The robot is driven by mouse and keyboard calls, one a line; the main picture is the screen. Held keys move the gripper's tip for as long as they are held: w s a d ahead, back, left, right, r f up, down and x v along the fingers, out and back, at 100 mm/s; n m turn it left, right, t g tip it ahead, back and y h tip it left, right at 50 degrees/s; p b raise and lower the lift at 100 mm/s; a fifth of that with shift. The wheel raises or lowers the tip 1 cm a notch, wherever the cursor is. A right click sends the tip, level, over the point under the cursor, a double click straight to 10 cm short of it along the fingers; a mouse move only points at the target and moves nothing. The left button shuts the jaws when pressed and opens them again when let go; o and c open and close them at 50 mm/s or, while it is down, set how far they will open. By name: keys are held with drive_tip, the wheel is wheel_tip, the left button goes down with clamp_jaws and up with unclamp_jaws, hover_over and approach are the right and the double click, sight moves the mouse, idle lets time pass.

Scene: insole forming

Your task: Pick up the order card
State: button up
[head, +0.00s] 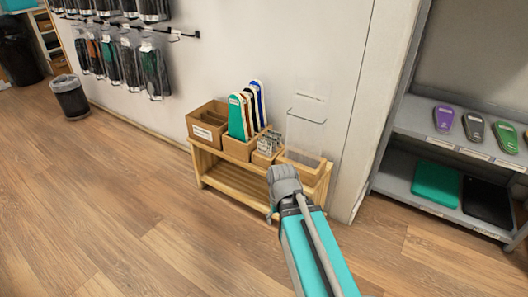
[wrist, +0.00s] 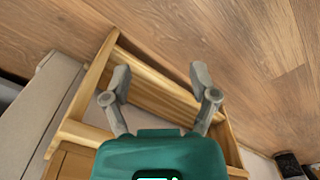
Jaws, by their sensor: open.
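I cannot make out an order card for certain in either view. A clear upright holder (head: 306,133) with small print near its top stands at the right end of a low wooden bench (head: 228,181). My gripper (wrist: 161,78) is open and empty, with its two fingers apart over the bench's slats in the wrist view. In the head view my arm reaches in from the bottom, and its end is in front of the bench's right part, hiding some of it.
On the bench are a cardboard box (head: 207,127), several upright insole-shaped boards (head: 238,118) and a small box of metal pieces (head: 267,148). A grey shelf (head: 398,180) stands at the right. A bin (head: 71,100) stands at the left wall. The wooden floor (head: 110,200) is clear.

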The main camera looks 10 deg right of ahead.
drive_tip(key=shift+o, duration=0.7)
drive_tip(key=w+r+m+p, duration=0.8)
drive_tip(key=w+r+p, duration=1.6)
drive_tip(key=w, duration=0.2)
drive_tip(key=shift+d+r+m, duration=0.15)
drive_tip(key=shift+r+m, duration=0.1)
drive_tip(key=shift+m, duration=0.15)
drive_tip(key=shift+w, duration=0.1)
drive_tip(key=shift+f, duration=0.15)
drive_tip(key=b, duration=0.9)
hover_over(264, 145)
wheel_tip(264, 145, down, 8)
drive_tip(key=shift+w+f, duration=0.1)
drive_tip(key=shift+f, duration=0.1)
drive_tip(key=shift+f, duration=0.1)
drive_tip(key=shift+f+b, duration=2.5)
drive_tip(key=shift+f, duration=0.05)
drive_tip(key=shift+c, duration=0.3)
drive_tip(key=c, duration=0.3)
